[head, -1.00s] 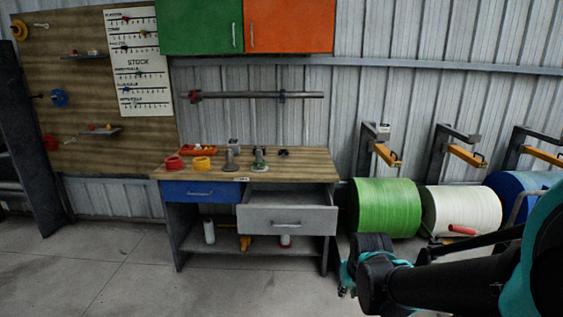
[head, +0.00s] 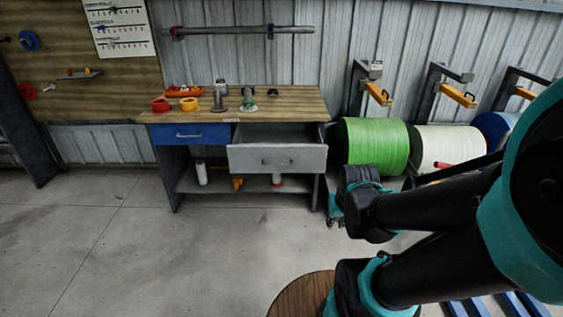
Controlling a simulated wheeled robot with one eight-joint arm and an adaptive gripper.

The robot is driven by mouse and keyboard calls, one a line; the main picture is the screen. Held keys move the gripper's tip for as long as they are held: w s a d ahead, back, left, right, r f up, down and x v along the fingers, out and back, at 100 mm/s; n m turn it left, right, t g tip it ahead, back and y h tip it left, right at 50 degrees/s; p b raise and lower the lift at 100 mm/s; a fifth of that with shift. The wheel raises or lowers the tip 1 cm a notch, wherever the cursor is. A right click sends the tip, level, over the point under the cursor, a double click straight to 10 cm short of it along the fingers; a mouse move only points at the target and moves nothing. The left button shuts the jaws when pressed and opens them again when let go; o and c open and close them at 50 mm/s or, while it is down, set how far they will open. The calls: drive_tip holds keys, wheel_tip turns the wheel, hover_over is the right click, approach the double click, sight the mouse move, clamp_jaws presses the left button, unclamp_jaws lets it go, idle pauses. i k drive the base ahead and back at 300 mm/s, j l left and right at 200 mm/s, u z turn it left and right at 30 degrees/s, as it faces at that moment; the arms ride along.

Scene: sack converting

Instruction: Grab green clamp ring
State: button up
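No green clamp ring is clear to me. A small metal piece with a green part at its foot (head: 248,105) stands on the workbench (head: 290,99); it is too small to tell whether that green part is a ring. A red ring (head: 160,104) and a yellow ring (head: 190,104) lie to its left on the bench top. My gripper (head: 334,221) shows as a small teal and dark part at the end of my arm, well apart from the bench-top items. It is mostly hidden behind my wrist, so its fingers cannot be read.
The bench's grey drawer (head: 277,157) is pulled open beside a blue drawer (head: 191,135). A green roll (head: 375,146) and a white roll (head: 446,147) stand right of the bench. A round wooden top (head: 300,293) is at the bottom edge. The floor at left is clear.

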sight(244, 103)
drive_tip(key=i+j, duration=0.2)
drive_tip(key=j, duration=0.15)
drive_tip(key=i+j+z, duration=0.15)
drive_tip(key=j, duration=0.2)
drive_tip(key=i+j, duration=0.25)
drive_tip(key=i+j+z, duration=0.15)
drive_tip(key=j, duration=0.35)
